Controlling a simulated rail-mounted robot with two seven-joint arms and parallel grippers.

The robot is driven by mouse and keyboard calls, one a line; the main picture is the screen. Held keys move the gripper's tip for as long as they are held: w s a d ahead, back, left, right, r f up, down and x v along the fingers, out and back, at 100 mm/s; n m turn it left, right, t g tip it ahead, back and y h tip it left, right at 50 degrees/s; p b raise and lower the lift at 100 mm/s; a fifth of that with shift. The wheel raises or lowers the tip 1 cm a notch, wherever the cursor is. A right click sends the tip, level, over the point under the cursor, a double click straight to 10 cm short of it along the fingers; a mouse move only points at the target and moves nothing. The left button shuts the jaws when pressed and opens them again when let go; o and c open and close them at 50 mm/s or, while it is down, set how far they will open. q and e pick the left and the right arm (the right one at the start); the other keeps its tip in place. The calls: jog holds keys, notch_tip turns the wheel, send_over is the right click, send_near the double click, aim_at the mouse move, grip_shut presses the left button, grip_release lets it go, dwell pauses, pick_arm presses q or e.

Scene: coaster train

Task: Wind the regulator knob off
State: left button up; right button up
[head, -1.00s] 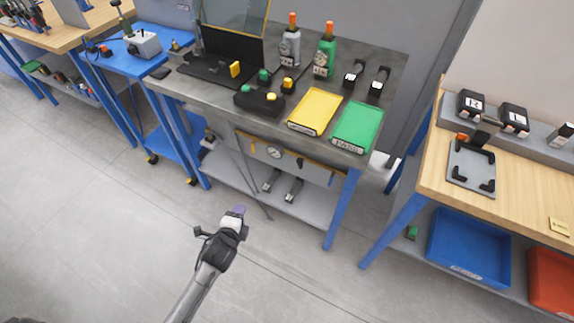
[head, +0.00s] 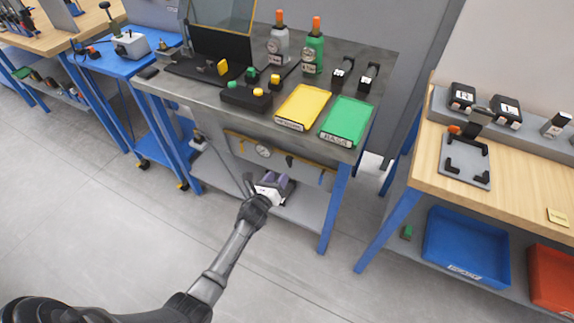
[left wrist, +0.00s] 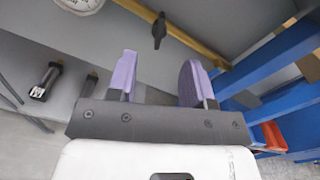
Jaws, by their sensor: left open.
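The regulator knob (head: 290,161) is a small black handle on the yellow pipe (head: 318,171) across the panel under the grey bench. In the left wrist view the knob (left wrist: 159,30) is upright, ahead of the jaws near the top of the picture. A round white gauge (head: 263,151) sits to its left. My left gripper (head: 279,184), with purple fingers, is just below the knob and apart from it. The wrist view shows the left gripper (left wrist: 158,78) open and empty. My right gripper is not in view.
The bench top holds a yellow tray (head: 303,106), a green tray (head: 346,120) and two bottles. A lower shelf (head: 306,212) is under my gripper. Blue bench legs (head: 335,208) stand to the right. The floor in front is clear.

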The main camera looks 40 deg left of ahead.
aim_at(290, 160)
pick_arm(q)
jog(key=b+x, duration=0.2)
jog(key=x, duration=0.6)
jog(key=shift+c, duration=0.2)
grip_shut()
dwell(0.4)
